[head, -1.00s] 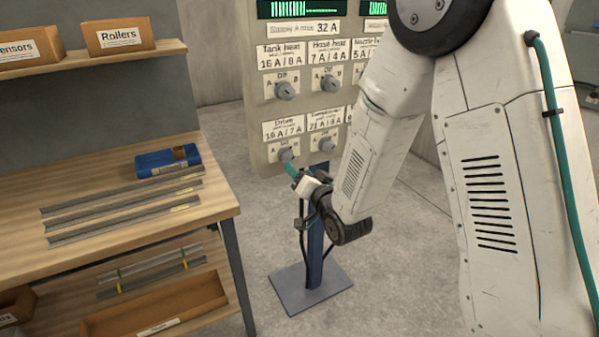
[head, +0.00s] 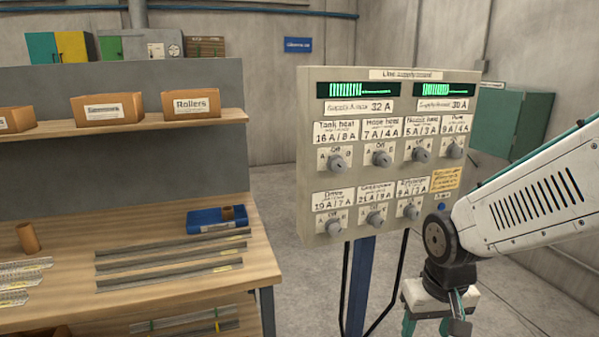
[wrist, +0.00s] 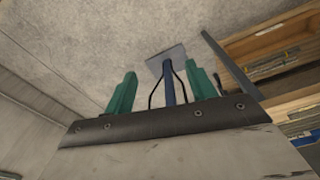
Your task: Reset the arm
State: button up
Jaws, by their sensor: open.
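My gripper (head: 427,327) hangs at the lower right of the head view, in front of and to the right of the supply panel, pointing down. In the wrist view its two green fingers (wrist: 163,92) stand wide apart with nothing between them. The grey line supply panel (head: 300,130) stands on a blue post (head: 358,285), clear of my gripper. My white forearm covers the area right of the panel's lower right corner.
A wooden workbench (head: 70,275) stands at the left with metal strips (head: 170,259), a blue box (head: 205,220) and a shelf of cardboard boxes (head: 190,103). A teal cabinet (head: 515,125) hangs on the back wall. The floor between bench and panel is bare.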

jog(key=s+d+r, duration=0.3)
jog(key=s+r, duration=1)
jog(key=s, duration=0.1)
jog(key=shift+d+m, duration=0.3)
jog(key=shift+d, duration=0.05)
dwell(0.8)
